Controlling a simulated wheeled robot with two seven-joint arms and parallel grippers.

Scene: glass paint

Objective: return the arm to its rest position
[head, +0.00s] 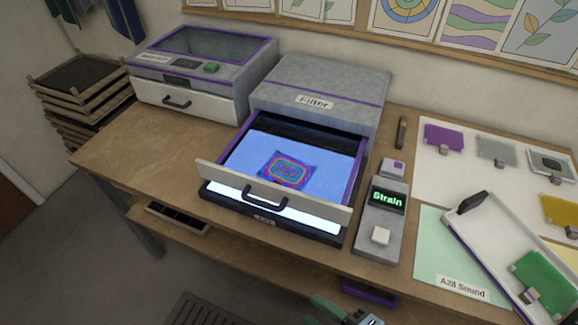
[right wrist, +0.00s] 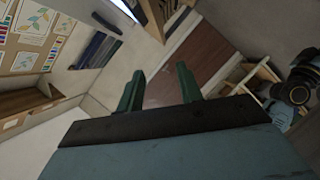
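My right gripper (head: 350,318) shows at the bottom edge of the head view, in front of and below the table's front edge, away from everything on the table. In the right wrist view its two green fingers (right wrist: 158,88) stand apart with nothing between them. It is open and empty. My left gripper is in neither view.
The wooden table (head: 140,150) holds the Filter machine (head: 320,85) with its drawer (head: 275,190) pulled out, a patterned piece (head: 288,170) inside. A grey unit (head: 378,235) reads "Strain". A tray (head: 490,225) overlaps the green sheet (head: 440,250) at right. Floor in front is mostly clear.

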